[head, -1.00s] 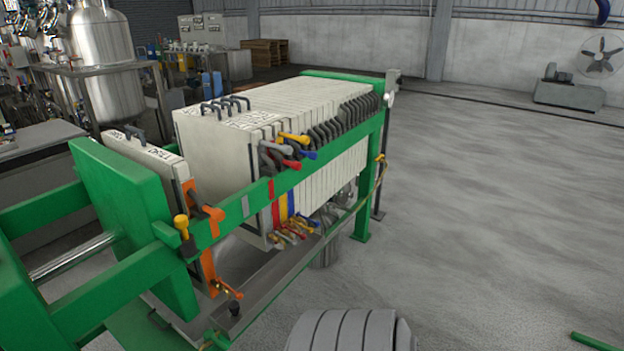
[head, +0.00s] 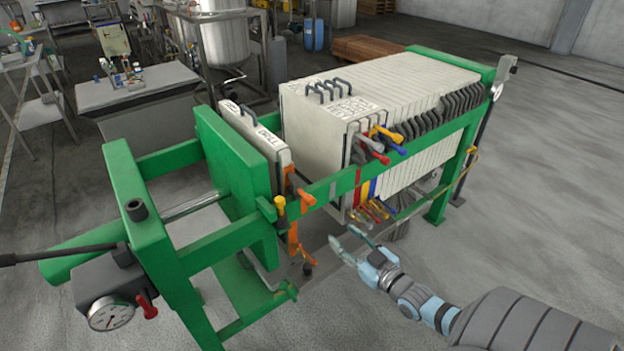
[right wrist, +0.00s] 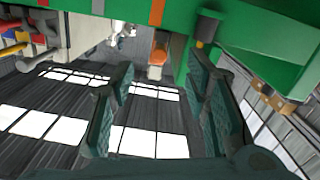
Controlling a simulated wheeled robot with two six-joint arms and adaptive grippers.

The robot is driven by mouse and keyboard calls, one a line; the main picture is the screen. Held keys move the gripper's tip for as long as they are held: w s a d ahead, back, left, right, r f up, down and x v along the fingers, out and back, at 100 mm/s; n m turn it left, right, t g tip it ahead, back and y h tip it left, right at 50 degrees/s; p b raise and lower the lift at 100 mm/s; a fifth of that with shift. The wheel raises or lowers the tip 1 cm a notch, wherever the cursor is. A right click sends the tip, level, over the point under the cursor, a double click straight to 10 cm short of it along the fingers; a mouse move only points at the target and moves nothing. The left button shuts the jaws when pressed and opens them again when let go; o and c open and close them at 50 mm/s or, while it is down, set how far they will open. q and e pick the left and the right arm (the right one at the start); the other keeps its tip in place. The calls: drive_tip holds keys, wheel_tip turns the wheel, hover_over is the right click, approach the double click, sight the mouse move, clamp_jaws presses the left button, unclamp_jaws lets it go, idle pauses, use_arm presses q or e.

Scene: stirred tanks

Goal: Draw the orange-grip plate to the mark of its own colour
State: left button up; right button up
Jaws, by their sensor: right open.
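The orange-grip plate (head: 262,140) is pale, with an orange edge strip. It stands apart from the plate stack, near the green pressing plate (head: 230,190). Its orange grip (head: 305,197) lies at the green side rail; an orange grip end (right wrist: 158,58) shows beyond my fingers in the right wrist view. An orange band (right wrist: 157,12) shows on the rail in that view. My right gripper (head: 345,241) is open and empty, outside and below the rail, right of the orange grip. It also shows in the right wrist view (right wrist: 163,85). My left gripper is out of view.
The plate stack (head: 400,85) has grey, red, yellow and blue grips at its near end. The rail carries a grey band (right wrist: 98,6) and a red band (right wrist: 43,3). A yellow-topped post (head: 280,203) stands beside the orange grip. Floor (head: 540,200) at right is clear.

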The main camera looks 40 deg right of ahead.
wheel_tip(320, 180, up, 2)
drive_tip(key=r, duration=0.1)
drive_tip(key=b, duration=0.4)
approach(313, 204)
drive_tip(key=w, duration=0.2)
drive_tip(key=shift+t, duration=0.3)
drive_tip(key=w+b, duration=0.2)
drive_tip(key=b, duration=0.1)
drive_tip(key=w+b, duration=0.3)
drive_tip(key=w+f+b, duration=0.1)
drive_tip(key=w+b, duration=0.2)
drive_tip(key=shift+d, duration=0.15)
drive_tip(key=shift+w+r+b, duration=0.25)
drive_tip(key=shift+w+b, duration=0.2)
drive_tip(key=shift+b, duration=0.05)
drive_tip(key=shift+w+r, duration=0.1)
drive_tip(key=shift+r, duration=0.05)
clamp_jaws()
